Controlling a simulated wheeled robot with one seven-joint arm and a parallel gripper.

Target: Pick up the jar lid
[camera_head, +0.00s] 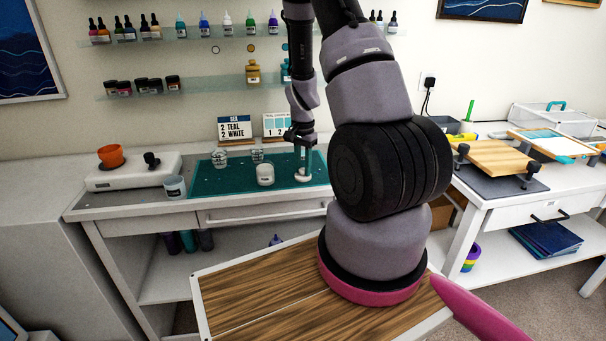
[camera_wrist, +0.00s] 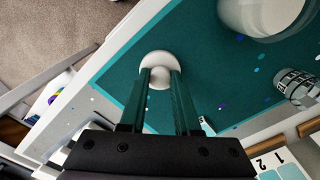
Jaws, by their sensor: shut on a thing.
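The jar lid (camera_head: 303,178) is a small white disc near the right part of the teal mat (camera_head: 228,181). In the wrist view the lid (camera_wrist: 158,57) shows a pale rounded knob between my fingertips. My gripper (camera_wrist: 160,78) has two long teal fingers, shut on the lid. In the head view my gripper (camera_head: 303,168) points straight down at the lid. Whether the lid touches the mat or hangs just above it, I cannot tell. A white jar (camera_head: 265,174) stands on the mat to the left of the lid; it is large in the wrist view (camera_wrist: 262,14).
Clear cups (camera_head: 220,158) stand behind the jar, with a labelled tub (camera_head: 175,187) to the left. A white scale (camera_head: 133,172) with an orange cup (camera_head: 111,155) is farther left. Two sign cards (camera_head: 234,129) stand behind the mat, below the bottle shelves.

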